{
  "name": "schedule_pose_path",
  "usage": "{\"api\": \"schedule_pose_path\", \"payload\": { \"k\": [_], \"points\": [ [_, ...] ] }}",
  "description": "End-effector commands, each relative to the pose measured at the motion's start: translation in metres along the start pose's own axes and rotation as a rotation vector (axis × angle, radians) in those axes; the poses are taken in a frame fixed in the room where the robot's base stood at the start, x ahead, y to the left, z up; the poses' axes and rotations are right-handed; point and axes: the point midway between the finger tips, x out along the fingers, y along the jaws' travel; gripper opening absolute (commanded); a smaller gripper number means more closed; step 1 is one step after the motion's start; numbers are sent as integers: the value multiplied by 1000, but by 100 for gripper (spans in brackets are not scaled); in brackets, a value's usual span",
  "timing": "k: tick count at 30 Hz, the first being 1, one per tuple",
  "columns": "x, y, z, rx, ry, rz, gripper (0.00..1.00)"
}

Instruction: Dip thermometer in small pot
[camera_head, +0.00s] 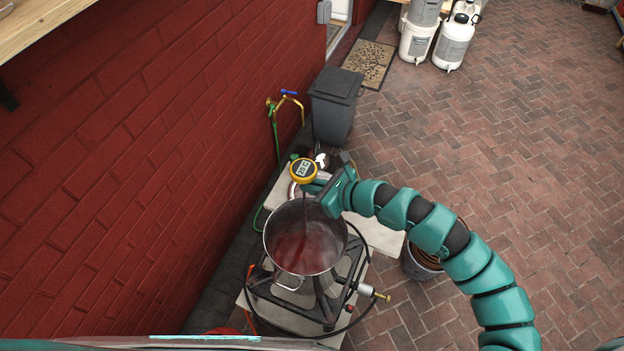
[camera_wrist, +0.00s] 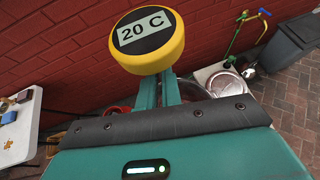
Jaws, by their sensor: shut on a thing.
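The thermometer has a round yellow head (camera_head: 303,170) with a grey display; it also shows in the wrist view (camera_wrist: 147,40), reading 20 C. My gripper (camera_head: 318,184) is shut on the thermometer just below its head; its fingers (camera_wrist: 160,92) show in the wrist view. The thin probe points down over the pot and is hard to make out. A steel pot (camera_head: 336,234) with reddish liquid stands on a burner below. The head view does not show clearly whether the probe tip touches the liquid.
The black burner frame (camera_head: 328,314) with a hose and brass valve carries the pot. A red brick wall (camera_head: 150,170) runs along the left. A grey bin (camera_head: 334,103) and a tap with a green hose (camera_head: 275,130) stand behind. Brick paving (camera_head: 500,150) at right is mostly open.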

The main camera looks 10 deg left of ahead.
Motion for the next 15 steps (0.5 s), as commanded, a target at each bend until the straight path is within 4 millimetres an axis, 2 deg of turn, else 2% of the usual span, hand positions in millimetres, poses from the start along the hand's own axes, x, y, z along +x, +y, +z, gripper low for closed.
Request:
{"api": "schedule_pose_path", "payload": {
  "k": [15],
  "points": [
    [22,1,-39,-1,0,1,0]
  ]
}}
